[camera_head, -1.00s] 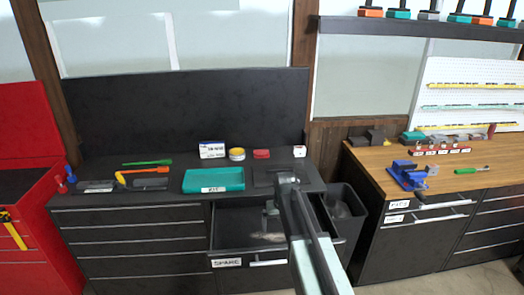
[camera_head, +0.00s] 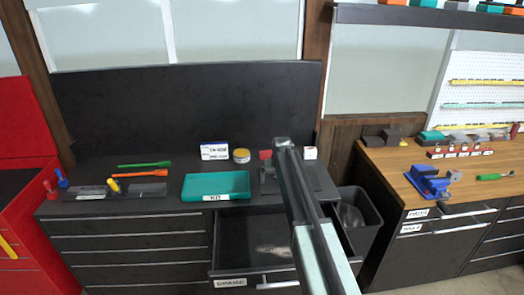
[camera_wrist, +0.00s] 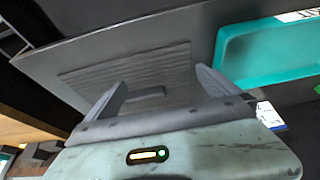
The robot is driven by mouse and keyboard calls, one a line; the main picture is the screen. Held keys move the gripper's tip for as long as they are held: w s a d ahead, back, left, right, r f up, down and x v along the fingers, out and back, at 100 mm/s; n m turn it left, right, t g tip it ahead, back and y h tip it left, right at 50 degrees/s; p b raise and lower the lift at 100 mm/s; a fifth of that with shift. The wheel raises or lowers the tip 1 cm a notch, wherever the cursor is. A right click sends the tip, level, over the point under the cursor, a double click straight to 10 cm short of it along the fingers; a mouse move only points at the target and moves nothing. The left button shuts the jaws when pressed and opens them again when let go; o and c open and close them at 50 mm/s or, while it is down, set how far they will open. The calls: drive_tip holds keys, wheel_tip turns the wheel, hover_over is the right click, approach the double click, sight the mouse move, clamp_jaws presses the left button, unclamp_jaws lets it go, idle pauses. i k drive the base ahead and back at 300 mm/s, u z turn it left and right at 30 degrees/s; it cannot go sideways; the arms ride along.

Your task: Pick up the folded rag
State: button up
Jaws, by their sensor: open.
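A small red item (camera_head: 265,155), which may be the folded rag, sits on the dark bench top in the head view, right of a yellow-banded tin. Behind the fingers are a grey ribbed panel and a dark handle-like bar (camera_wrist: 147,92). No rag can be made out in the wrist view.
A teal tray (camera_head: 214,198) stands on the bench top left of my arm; it also shows in the wrist view (camera_wrist: 232,62). The yellow-banded tin (camera_head: 241,156) and a white box (camera_head: 214,151) stand behind it. A dark bin (camera_head: 374,214) is right of the open drawer.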

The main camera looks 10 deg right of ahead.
sight(264, 155)
drive_tip(key=i, duration=0.95)
drive_tip(key=z, duration=0.05)
